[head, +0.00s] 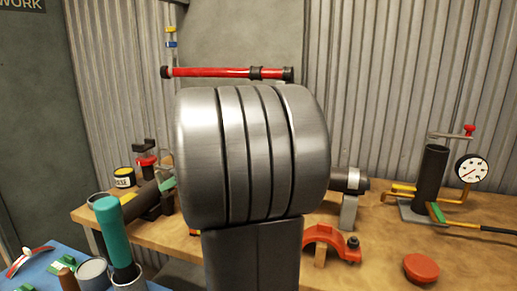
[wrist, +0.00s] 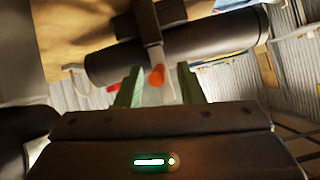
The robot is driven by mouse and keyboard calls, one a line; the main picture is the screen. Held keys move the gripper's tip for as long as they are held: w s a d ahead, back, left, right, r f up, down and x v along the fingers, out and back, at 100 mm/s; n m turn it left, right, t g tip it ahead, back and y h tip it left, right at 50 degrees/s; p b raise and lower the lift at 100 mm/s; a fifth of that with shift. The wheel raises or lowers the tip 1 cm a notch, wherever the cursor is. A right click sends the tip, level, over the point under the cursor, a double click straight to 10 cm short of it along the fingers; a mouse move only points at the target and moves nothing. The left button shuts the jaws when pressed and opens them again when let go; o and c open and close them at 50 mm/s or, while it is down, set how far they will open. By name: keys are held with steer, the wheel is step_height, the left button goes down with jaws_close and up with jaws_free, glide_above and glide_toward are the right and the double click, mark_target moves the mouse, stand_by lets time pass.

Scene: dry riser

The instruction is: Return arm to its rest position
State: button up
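My gripper (wrist: 158,82) shows in the wrist view with its two green fingers apart. No object is clearly held between them. A dark cylinder (wrist: 215,38) lies across the view beyond the fingertips. A grey bar with an orange-red tip (wrist: 157,75) shows in line with the gap, and I cannot tell how far off it is. In the head view, a large silver joint of my own arm fills the middle and hides much of the bench. My gripper cannot be made out clearly there.
A red pipe (head: 215,72) shows behind my arm. A teal cylinder (head: 113,232) stands front left.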

steer(key=shift+w+a+r+g+h+p, duration=0.2)
steer(key=shift+h+p, duration=0.45)
steer(key=shift+p, duration=1.5)
steer(key=shift+s+a+r+g+h+p, duration=0.1)
steer(key=shift+a+r+g+h+p, duration=0.4)
steer(key=shift+p, duration=1.6)
steer(key=shift+w+a+r+h+p, duration=0.15)
steer(key=shift+h+p, duration=0.7)
steer(key=shift+p, duration=1.3)
steer(key=p, duration=0.2)
steer(key=h+p, duration=0.1)
steer(key=p, duration=0.1)
steer(key=shift+w+a+g+h, duration=0.1)
steer(key=shift+a+g+h, duration=0.1)
steer(key=shift+g+h, duration=0.1)
steer(key=shift+w+a+f+h+p, duration=0.15)
steer(key=shift+h+p, duration=0.35)
steer(key=shift+p, duration=0.6)
